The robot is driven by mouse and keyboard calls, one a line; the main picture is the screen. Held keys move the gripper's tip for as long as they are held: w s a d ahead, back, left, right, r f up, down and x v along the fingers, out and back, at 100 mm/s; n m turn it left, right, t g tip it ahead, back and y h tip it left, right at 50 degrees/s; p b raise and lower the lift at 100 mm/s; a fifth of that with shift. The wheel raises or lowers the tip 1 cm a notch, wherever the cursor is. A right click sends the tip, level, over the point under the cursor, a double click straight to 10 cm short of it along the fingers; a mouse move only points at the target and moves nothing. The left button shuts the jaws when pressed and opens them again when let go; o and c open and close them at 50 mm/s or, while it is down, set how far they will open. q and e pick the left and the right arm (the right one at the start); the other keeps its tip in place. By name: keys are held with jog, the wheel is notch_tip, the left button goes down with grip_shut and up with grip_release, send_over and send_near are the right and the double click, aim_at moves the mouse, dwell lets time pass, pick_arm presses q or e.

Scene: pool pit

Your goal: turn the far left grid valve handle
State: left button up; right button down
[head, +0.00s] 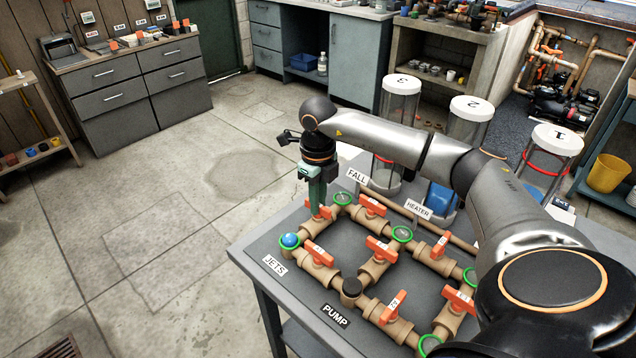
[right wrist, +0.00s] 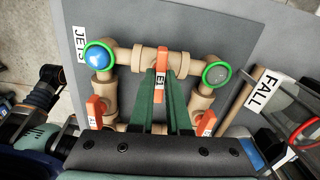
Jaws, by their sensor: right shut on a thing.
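The pipe grid of tan pipes lies on a grey table (head: 243,252). The far left valve handle (right wrist: 160,62) is orange, is marked E1 and sits on the top pipe in the right wrist view. It lies crosswise to that pipe. My right gripper (right wrist: 160,88) has its green fingers closed around this handle. In the head view my right gripper (head: 317,203) reaches down onto the grid's far left side, and it hides most of the handle there. My left gripper is in neither view.
A blue ball-like cap in a green ring (head: 289,240) and a second green ring (head: 343,198) flank the gripped valve. Other orange handles (head: 320,254) (head: 381,249) stand close by. Clear cylinders (head: 400,105) stand behind the grid. Open floor lies left of the table.

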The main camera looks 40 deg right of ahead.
jog(key=shift+m, duration=0.5)
jog(key=c, duration=0.9)
grip_release()
notch_tip(320, 180, up, 13)
jog(key=shift+f, duration=0.2)
